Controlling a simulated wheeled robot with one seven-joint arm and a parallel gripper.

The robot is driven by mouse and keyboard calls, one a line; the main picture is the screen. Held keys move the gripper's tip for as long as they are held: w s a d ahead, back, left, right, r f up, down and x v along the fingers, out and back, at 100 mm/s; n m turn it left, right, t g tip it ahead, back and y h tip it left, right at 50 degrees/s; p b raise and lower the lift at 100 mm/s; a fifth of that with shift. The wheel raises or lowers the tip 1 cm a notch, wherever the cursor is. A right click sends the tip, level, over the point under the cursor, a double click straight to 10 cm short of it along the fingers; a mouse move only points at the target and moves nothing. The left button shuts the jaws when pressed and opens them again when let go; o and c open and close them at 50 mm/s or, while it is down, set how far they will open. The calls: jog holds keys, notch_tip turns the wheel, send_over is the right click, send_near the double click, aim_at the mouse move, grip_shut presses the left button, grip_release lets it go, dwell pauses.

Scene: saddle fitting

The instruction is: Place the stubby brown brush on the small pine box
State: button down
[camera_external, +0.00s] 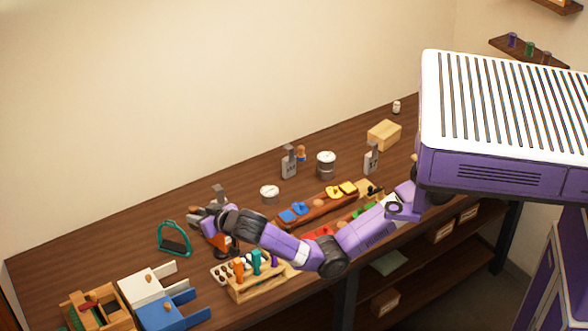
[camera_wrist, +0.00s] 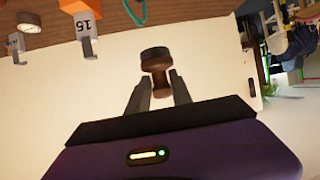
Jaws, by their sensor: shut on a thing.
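My gripper (camera_wrist: 160,90) is shut on the stubby brown brush (camera_wrist: 159,70), which shows in the wrist view as a short brown body with a dark end. The brush is held between both fingertips, with the pale wall behind it. In the external view my gripper (camera_external: 200,213) is over the left part of the bench, and the brush is too small to make out there. A small pine box (camera_external: 384,134) stands at the back right of the bench, well apart from my gripper.
A teal stirrup (camera_external: 174,241) stands left of my gripper. A tool rack (camera_external: 252,288) stands at the front edge. A round tin (camera_external: 269,194), a metal can (camera_external: 326,165) and grey stands (camera_external: 289,167) lie between my gripper and the pine box. The bench's back left is clear.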

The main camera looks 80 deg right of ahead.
jog(key=w+d+r+m+g+h+b, duration=0.15)
jog(key=d+m+g+h, duration=0.45)
jog(key=d, duration=3.4)
jog(key=s+d+m+g, duration=0.2)
jog(key=d, duration=0.5)
jog(key=s+d+m+g, duration=0.1)
jog(key=s+d+m, duration=0.15)
jog(key=d, duration=0.55)
jog(key=m+g+y+b, duration=0.2)
jog(key=m+g+y, duration=0.2)
jog(key=m+g, duration=0.55)
send_over(381, 136)
jog(key=shift+g, duration=0.45)
notch_tip(381, 136, down, 26)
jog(key=shift+w+r+p, duration=0.1)
jog(key=shift+p, duration=0.45)
